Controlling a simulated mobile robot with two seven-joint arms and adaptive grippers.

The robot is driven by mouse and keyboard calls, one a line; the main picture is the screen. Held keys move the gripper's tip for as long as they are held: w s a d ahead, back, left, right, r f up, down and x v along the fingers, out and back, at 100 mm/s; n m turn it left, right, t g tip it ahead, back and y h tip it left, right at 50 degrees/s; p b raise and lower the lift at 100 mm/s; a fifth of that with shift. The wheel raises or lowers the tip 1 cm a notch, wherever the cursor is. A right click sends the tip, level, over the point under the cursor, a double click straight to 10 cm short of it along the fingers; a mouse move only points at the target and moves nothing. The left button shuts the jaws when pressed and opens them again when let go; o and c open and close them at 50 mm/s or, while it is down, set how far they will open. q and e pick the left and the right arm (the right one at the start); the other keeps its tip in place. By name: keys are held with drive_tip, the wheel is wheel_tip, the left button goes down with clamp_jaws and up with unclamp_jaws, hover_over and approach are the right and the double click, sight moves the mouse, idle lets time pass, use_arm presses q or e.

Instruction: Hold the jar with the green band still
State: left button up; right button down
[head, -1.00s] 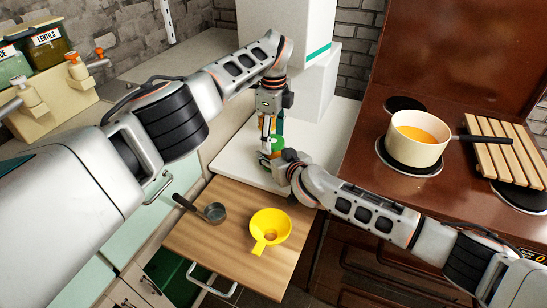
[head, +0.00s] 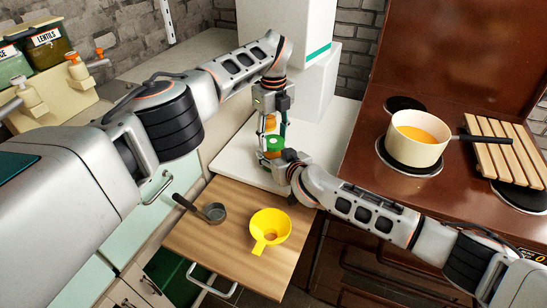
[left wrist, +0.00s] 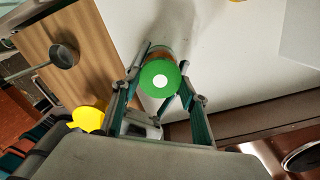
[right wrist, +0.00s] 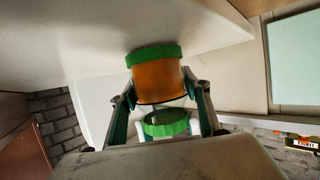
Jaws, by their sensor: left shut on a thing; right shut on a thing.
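The jar (right wrist: 155,82) has an amber body and a green band, and shows close up in the right wrist view. My right gripper (head: 283,160) is shut on it, with fingers on both sides. The fingers partly hide the jar.
A wooden board (head: 205,248) in front of the counter carries a yellow funnel (head: 270,226) and a small dark ladle-like cup (head: 214,212). A pot of orange liquid (head: 416,140) stands on the brown stove at right, beside a slatted wooden rack (head: 505,150).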

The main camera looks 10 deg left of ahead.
use_arm(q)
drive_tip(key=m, duration=0.7)
drive_tip(key=shift+a+m, duration=0.1)
drive_tip(key=shift+m, duration=0.2)
use_arm(e)
drive_tip(key=shift+w+d, duration=0.1)
use_arm(q)
drive_tip(key=m, duration=0.3)
drive_tip(key=shift+m, duration=0.3)
drive_tip(key=m, duration=0.4)
drive_tip(key=o, duration=1.3)
wheel_tip(320, 180, up, 12)
